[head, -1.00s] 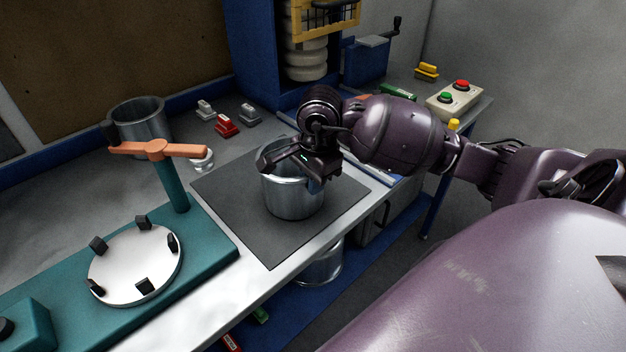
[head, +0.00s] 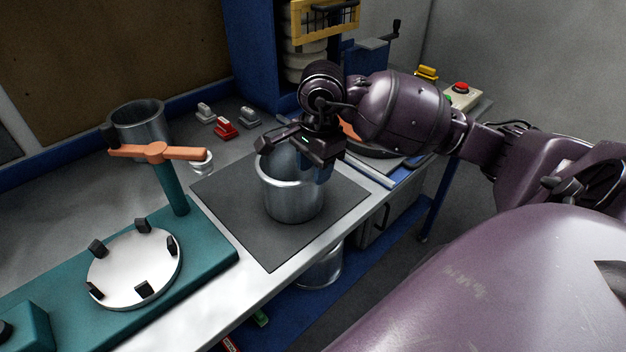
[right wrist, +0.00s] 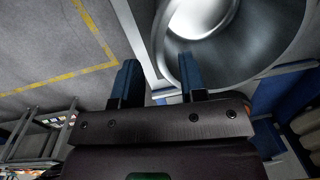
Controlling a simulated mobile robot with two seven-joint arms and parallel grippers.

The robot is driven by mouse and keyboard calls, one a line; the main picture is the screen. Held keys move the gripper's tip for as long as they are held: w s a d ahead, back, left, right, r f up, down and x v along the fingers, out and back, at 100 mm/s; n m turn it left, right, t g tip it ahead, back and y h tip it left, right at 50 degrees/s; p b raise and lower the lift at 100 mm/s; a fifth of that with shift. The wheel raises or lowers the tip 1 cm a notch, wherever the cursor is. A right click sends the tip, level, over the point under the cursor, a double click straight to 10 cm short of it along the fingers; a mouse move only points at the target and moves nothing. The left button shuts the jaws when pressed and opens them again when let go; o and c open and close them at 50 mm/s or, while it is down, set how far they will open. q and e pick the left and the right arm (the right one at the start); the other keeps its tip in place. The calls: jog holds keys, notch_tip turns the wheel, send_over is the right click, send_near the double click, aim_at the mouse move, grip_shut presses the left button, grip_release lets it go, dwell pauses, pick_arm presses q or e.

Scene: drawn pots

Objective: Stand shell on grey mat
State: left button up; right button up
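The shell (head: 290,193) is a plain silver metal cylinder, open at the top. It stands upright on the dark grey mat (head: 235,205) at the bench's front edge. My right gripper (head: 312,160) is at the shell's rim, on its right and far side. One blue finger shows in front of the shell's right wall. In the right wrist view the two blue fingers of the gripper (right wrist: 157,82) are apart, and the shell (right wrist: 275,35) fills the upper right. Whether a finger touches its wall cannot be told. My left gripper is not in view.
A teal fixture with an orange handle (head: 158,152) and a round silver plate (head: 133,268) stands left of the mat. Another metal cylinder (head: 140,122) is behind it. Red and grey small blocks (head: 225,127) lie at the back. The mat's front and left are clear.

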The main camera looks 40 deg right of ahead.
jog(key=r, duration=0.6)
jog(key=shift+s+d, duration=0.1)
jog(key=shift+s, duration=0.1)
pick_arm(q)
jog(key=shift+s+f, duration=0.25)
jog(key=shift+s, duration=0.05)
pick_arm(e)
jog(key=shift+s+r, duration=0.1)
jog(key=shift+r, duration=0.6)
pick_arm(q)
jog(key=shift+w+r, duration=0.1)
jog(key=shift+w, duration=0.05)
